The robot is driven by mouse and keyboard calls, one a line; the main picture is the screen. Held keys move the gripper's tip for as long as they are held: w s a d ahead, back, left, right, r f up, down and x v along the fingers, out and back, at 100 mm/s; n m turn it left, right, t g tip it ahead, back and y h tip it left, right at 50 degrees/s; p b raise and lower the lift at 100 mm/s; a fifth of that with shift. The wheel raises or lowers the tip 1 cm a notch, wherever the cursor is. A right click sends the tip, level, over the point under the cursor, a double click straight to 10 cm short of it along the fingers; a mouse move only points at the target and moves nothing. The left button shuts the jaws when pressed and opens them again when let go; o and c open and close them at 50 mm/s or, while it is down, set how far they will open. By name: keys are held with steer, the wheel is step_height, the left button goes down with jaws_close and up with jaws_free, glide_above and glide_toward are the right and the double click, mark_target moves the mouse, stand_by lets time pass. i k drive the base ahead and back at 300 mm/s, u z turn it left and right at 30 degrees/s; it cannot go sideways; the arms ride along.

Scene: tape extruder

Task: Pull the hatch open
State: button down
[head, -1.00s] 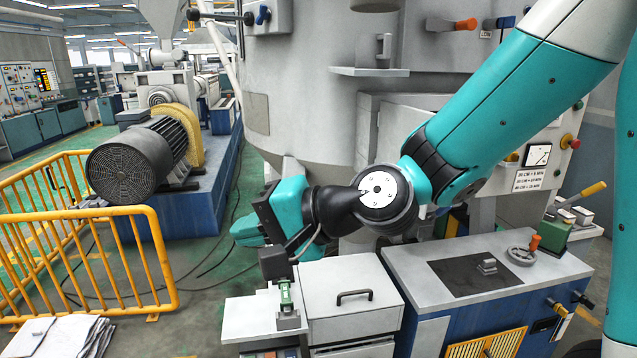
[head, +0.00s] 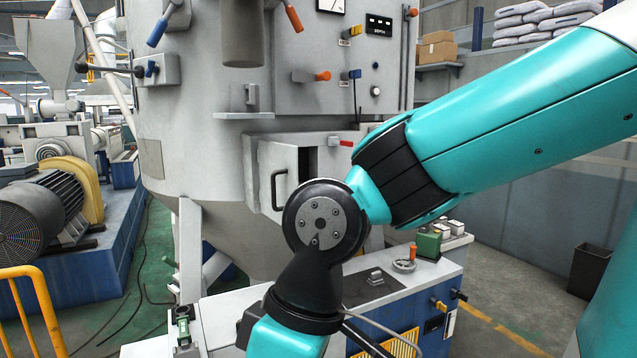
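A grey metal hatch (head: 274,158) is on the side of the big grey vessel (head: 190,100), near the middle of the head view. A black bar handle (head: 278,190) is on its front. A dark gap shows to the right of its front panel; I cannot tell whether the hatch stands ajar. A red-tipped lever (head: 342,143) sticks out to the right. My arm's black and teal wrist is in front of the hatch's lower right part and hides it. My gripper is not in view; the arm runs out of the picture at the bottom.
A blue and white bench (head: 430,280) with a handwheel (head: 404,265) stands below the vessel. A small shelf (head: 243,116) and several levers stick out above the hatch. A yellow railing (head: 45,300) is at the lower left.

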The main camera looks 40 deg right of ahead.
mark_target(277, 162)
steer(key=z, duration=2)
steer(key=i, duration=1.45)
steer(key=u, duration=2.2)
